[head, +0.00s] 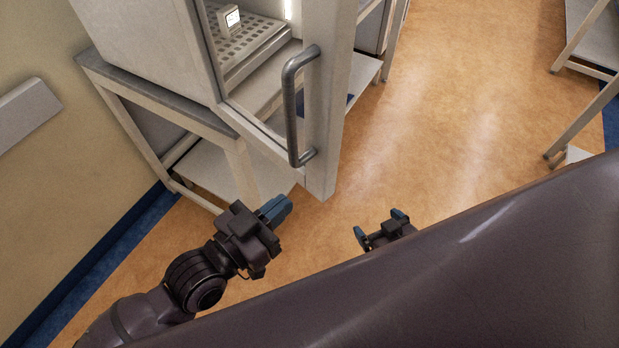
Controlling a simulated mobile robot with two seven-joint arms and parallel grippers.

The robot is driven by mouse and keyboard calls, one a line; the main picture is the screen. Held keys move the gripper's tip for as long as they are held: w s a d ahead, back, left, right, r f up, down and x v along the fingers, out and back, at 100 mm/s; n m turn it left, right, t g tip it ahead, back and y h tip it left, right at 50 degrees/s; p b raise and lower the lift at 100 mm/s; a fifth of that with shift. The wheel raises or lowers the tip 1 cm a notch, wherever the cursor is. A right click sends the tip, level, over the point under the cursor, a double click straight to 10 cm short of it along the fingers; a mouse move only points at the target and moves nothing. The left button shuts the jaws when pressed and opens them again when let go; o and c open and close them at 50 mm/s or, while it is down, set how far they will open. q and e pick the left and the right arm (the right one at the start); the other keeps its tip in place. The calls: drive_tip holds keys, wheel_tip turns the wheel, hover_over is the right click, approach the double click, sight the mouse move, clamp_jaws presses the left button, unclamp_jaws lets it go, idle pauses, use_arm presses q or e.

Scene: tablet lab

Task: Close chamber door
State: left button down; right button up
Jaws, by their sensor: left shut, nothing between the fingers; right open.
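The chamber (150,45) is a light grey cabinet on a stand at the upper left. Its door (328,110) stands open, swung out toward me, with a grey bar handle (292,105) on it. Inside, a perforated shelf (246,42) carries a small white device with a display (229,18). My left gripper (283,205) is shut and empty, below the door's lower edge in the picture and apart from the handle. My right gripper (380,226) is open and empty, to the lower right of the door, partly hidden by my own body.
The chamber stands on a table (155,94) with a lower shelf. Other benches (590,35) stand at the right edge. The orange floor (450,110) to the right of the door is clear. A wall is at the left.

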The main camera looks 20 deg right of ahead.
sight(319, 174)
use_arm(q)
drive_tip(key=shift+p+x, duration=0.35)
drive_tip(key=shift+x, duration=3.2)
drive_tip(key=shift+d, duration=0.1)
